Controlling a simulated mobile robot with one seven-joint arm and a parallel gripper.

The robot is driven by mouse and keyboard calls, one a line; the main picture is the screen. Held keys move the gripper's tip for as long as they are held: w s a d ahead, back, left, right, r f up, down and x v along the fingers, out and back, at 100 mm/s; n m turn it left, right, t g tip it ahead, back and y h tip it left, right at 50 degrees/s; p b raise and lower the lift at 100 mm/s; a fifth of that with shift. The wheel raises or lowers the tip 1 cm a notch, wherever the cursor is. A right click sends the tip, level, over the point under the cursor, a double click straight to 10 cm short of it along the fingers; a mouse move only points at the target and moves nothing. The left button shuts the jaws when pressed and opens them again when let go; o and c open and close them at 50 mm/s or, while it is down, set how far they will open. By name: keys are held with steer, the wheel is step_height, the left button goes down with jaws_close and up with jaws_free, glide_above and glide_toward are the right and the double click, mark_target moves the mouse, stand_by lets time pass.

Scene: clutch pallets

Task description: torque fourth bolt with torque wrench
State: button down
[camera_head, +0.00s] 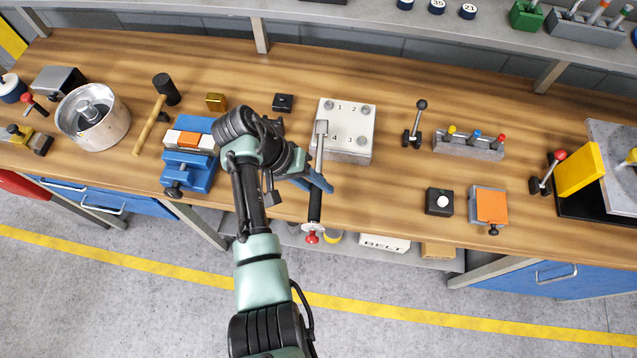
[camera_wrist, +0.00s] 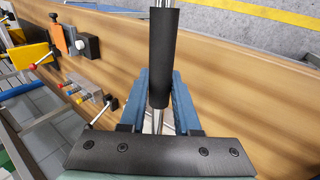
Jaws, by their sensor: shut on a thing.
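The torque wrench (camera_head: 315,205) has a long shaft, a black grip and a red end knob. Its head (camera_head: 321,128) is over the lower left corner of the grey block (camera_head: 345,157) with numbered bolts. The fourth bolt is hidden under it; I cannot tell whether the head is seated. Three other bolts show: bolt 1 (camera_head: 330,105), bolt 2 (camera_head: 366,109) and bolt 3 (camera_head: 363,141). My gripper (camera_head: 318,182) is shut on the wrench. In the wrist view the black grip (camera_wrist: 163,50) lies between its blue fingers (camera_wrist: 181,105).
The workbench (camera_head: 400,195) holds a blue vise (camera_head: 188,172) and a mallet (camera_head: 165,90) to the left. A black lever (camera_head: 418,115) and a rack of coloured-handled tools (camera_head: 468,148) stand to the right. Bare wood lies right of the wrench grip.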

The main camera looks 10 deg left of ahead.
steer(key=shift+a, duration=0.15)
steer(key=shift+a+m+b, duration=0.3)
steer(key=shift+b, duration=0.15)
steer(key=shift+a+r, duration=0.1)
steer(key=shift+a, duration=0.1)
steer(key=shift+d+r+p, duration=0.1)
steer(key=shift+d+p, duration=0.05)
steer(key=shift+p, duration=0.2)
steer(key=shift+d, duration=0.25)
steer(key=shift+p, duration=0.3)
